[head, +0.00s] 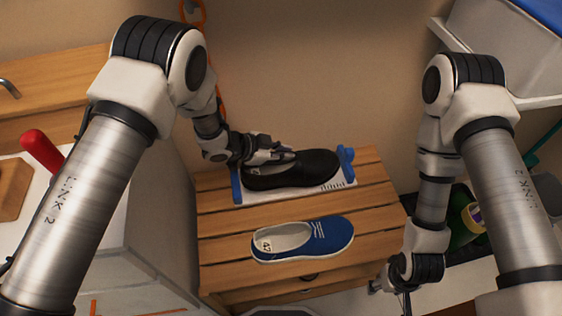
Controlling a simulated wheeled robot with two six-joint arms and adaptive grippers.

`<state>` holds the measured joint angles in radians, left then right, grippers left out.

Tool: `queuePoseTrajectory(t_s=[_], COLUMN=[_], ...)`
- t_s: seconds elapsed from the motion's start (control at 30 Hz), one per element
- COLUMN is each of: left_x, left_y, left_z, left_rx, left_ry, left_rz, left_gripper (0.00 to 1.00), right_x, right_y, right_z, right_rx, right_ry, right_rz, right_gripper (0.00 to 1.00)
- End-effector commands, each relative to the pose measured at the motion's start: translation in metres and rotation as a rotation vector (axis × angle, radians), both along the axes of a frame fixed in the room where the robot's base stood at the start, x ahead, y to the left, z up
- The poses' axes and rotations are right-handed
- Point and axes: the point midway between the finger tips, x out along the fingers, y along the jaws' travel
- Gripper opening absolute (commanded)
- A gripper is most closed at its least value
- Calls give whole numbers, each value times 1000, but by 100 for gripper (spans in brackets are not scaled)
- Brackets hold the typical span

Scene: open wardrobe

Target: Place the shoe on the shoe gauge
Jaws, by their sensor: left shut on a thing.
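A black shoe (300,172) lies lengthwise over the shoe gauge (345,181), a white plate with blue end pieces, at the back of the slatted wooden bench. My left gripper (284,154) is at the shoe's heel opening and is shut on the shoe. The shoe covers most of the gauge, and I cannot tell whether its sole rests fully on the plate. A blue shoe (325,238) with white laces and a white sole lies in front on the bench. My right gripper (388,287) hangs low at the bench's right front, its fingers mostly hidden.
The wooden bench (225,225) has free slats around the blue shoe. A white cabinet (150,215) stands close on the left, with a red-handled object (42,150) on it. A dark crate (462,240) with green and yellow items is at right, below a white shelf.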

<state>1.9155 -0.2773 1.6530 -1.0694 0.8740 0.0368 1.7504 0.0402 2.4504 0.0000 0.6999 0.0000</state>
Motion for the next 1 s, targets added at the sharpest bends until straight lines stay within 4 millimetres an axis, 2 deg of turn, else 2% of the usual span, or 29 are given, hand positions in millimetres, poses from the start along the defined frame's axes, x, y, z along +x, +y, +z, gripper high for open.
queuePoseTrajectory(t_s=[0.03, 0.1, 0.2, 0.27, 0.47, 0.57, 0.87, 0.9, 0.93, 1.0], left_x=[0, 0, 0, 3, 40, 39, 39, 39, 39, 39], left_y=[0, 0, -1, 0, 8, 8, 8, 8, 7, 8], left_z=[-19, -37, -52, -56, -57, -68, -71, -70, -69, -69], left_rx=[-2, -3, -2, -3, -2, -1, -2, -1, -1, -1], left_ry=[2, 1, -1, -3, -7, 0, -2, -1, -1, -1], left_rz=[0, 1, 0, 0, 2, 0, 0, -1, -1, -1], left_gripper=[0, 0, 0, 0, 0, 0, 0, 26, 37, 37], right_x=[0, 0, 0, 0, 0, 0, 0, 0, 0, 0], right_y=[0, 0, 0, 0, 0, 0, 0, 0, 0, 0], right_z=[-6, -8, -10, -11, -17, -18, -20, -19, -19, -19], right_rx=[0, 0, 0, 0, 0, 0, 0, 0, 0, 0], right_ry=[0, 0, 0, 0, 0, 0, 0, 0, 0, 0], right_rz=[0, 0, 0, 0, 0, 0, 0, 0, 0, 0], right_gripper=[56, 56, 56, 56, 56, 56, 56, 56, 56, 56])
